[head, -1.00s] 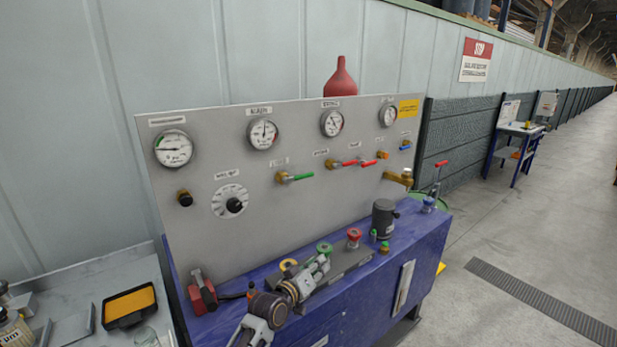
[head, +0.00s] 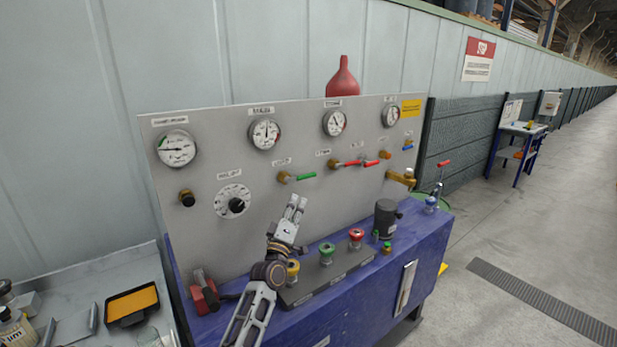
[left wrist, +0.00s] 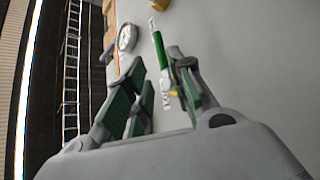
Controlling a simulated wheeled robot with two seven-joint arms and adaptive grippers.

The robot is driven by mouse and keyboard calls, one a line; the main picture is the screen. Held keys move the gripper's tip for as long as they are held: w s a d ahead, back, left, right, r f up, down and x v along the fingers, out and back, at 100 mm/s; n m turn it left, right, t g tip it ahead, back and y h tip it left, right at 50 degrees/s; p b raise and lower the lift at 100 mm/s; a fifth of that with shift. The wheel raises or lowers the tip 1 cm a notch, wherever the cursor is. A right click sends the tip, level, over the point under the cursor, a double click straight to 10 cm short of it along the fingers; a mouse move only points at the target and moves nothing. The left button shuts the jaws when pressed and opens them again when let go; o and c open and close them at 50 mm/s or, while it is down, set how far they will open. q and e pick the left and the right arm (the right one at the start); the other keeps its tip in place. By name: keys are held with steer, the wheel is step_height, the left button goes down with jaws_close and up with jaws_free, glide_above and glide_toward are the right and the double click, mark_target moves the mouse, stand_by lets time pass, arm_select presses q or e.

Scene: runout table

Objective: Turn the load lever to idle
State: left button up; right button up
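The panel (head: 330,235) carries several levers. A green-handled lever (head: 305,176) on a brass valve points right, with red-handled levers (head: 347,164) to its right. The labels are too blurred to tell which is the load lever. My left gripper (head: 297,202) is raised in front of the panel, just below the green handle. In the left wrist view its two fingers are apart with nothing held, and the green handle (left wrist: 160,48) shows beyond the fingertips, near the right finger. Contact with it cannot be told. My right gripper is not in view.
Gauges (head: 265,133) line the panel's top, above a black dial knob (head: 236,205). Yellow, green (head: 327,253) and red (head: 356,238) knobs, a dark cylinder (head: 386,217) and a red-and-black item (head: 203,293) stand on the blue bench (head: 375,285). A side table with an orange tray (head: 131,304) is left.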

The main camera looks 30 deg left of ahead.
mark_target(308, 175)
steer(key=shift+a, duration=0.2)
arm_select(q)
steer(key=shift+p+x, duration=1.2)
steer(key=shift+x, duration=5.7)
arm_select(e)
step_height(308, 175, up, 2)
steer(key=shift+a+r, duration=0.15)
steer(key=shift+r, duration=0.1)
arm_select(q)
jaws_close()
steer(key=shift+f, duration=0.1)
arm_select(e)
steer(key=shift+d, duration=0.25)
